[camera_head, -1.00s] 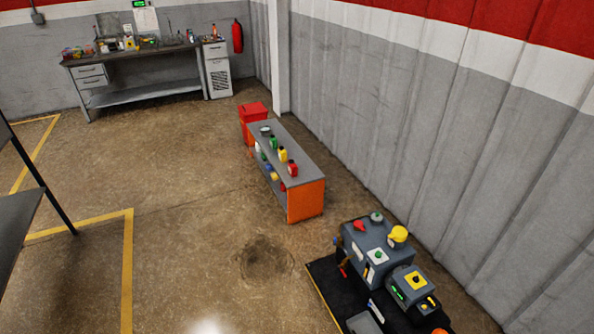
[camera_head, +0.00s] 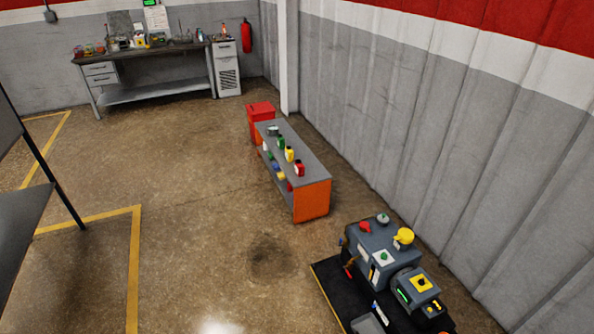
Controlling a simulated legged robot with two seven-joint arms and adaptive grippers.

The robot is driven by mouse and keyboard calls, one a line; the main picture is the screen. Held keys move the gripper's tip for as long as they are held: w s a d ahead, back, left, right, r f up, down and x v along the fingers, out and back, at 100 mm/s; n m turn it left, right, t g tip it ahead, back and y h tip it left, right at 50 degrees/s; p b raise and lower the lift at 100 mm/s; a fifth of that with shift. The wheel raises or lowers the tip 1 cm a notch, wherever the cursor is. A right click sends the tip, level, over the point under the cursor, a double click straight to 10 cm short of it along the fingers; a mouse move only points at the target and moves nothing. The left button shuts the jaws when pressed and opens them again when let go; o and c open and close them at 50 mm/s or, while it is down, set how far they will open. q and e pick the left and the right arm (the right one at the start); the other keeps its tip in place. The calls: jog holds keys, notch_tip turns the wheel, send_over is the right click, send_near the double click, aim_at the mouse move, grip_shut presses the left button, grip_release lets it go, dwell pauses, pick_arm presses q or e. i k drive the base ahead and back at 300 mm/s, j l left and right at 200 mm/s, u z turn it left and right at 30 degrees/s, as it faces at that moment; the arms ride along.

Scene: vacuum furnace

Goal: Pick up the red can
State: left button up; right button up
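A small red can (camera_head: 299,170) with a dark top stands upright on the grey top of a low orange-ended bench (camera_head: 313,201), near its front end. A yellow can (camera_head: 289,155) and a green can (camera_head: 280,142) stand behind it in a row. The bench is some distance ahead of me, along the right wall. Neither of my grippers shows in this view.
A machine (camera_head: 380,245) on a black mat stands at the lower right. A red bin (camera_head: 260,113) is behind the bench. A grey table edge (camera_head: 20,225) is at left. A workbench (camera_head: 150,95) stands at the back. The floor between is clear.

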aim_at(299, 168)
jog(key=i+j+u, duration=0.1)
jog(key=i+u, duration=0.45)
jog(key=i, duration=2.1)
jog(key=i+z, duration=0.2)
jog(key=i, duration=0.3)
jog(key=i+j+z, duration=0.15)
jog(key=i, duration=0.4)
jog(key=i+j+z, duration=0.2)
jog(key=i, duration=0.3)
